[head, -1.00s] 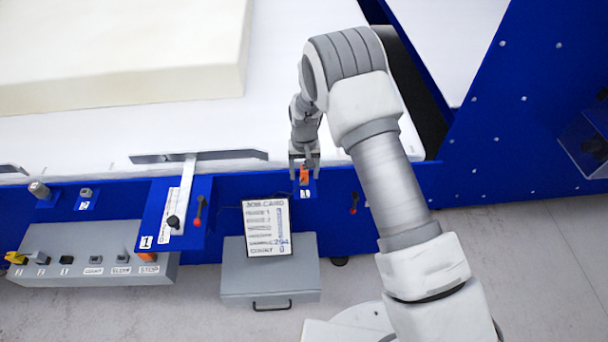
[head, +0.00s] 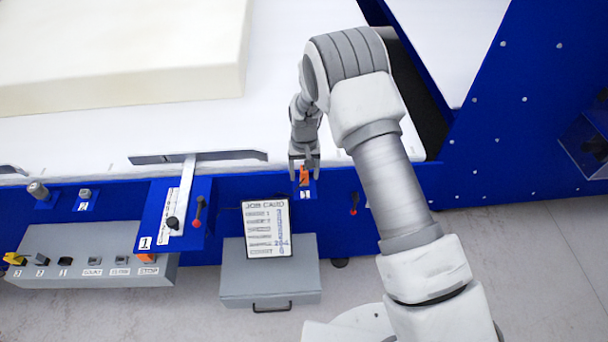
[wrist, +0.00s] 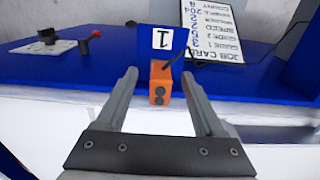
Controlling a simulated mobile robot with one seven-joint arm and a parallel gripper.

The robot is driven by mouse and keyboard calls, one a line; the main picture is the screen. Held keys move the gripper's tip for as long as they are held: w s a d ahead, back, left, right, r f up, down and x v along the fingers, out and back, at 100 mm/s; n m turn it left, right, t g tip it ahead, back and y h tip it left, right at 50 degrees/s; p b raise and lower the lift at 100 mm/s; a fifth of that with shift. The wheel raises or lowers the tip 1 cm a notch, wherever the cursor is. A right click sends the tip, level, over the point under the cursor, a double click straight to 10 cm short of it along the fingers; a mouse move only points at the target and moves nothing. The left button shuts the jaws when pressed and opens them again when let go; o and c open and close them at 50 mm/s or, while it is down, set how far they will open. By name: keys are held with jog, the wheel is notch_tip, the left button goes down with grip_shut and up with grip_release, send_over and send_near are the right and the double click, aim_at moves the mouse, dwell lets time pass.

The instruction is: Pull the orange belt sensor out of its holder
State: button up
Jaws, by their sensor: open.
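The orange belt sensor (head: 304,176) sits upright on the blue front rail of the machine, above a small white label. It also shows in the wrist view (wrist: 160,83), where two dark round spots are on its near face. My gripper (head: 304,170) is open at the sensor. In the wrist view its two fingers (wrist: 159,90) stand on either side of the orange body, with a gap on each side. The holder itself is hard to make out. A dark cable or rod rises beside the sensor's far end.
A job card (head: 267,228) leans on a grey case (head: 270,275) just below the sensor. A red-knobbed lever (head: 354,203) stands to the right. A guide with red and black handles (head: 187,200) and a grey button box (head: 90,250) are to the left. Cream foam (head: 120,55) lies on the white belt.

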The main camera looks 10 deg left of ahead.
aim_at(304, 169)
dwell(0.5)
grip_shut()
dwell(1.2)
jog(key=shift+r, duration=0.15)
jog(key=shift+r+p, duration=1)
jog(key=shift+r, duration=1.85)
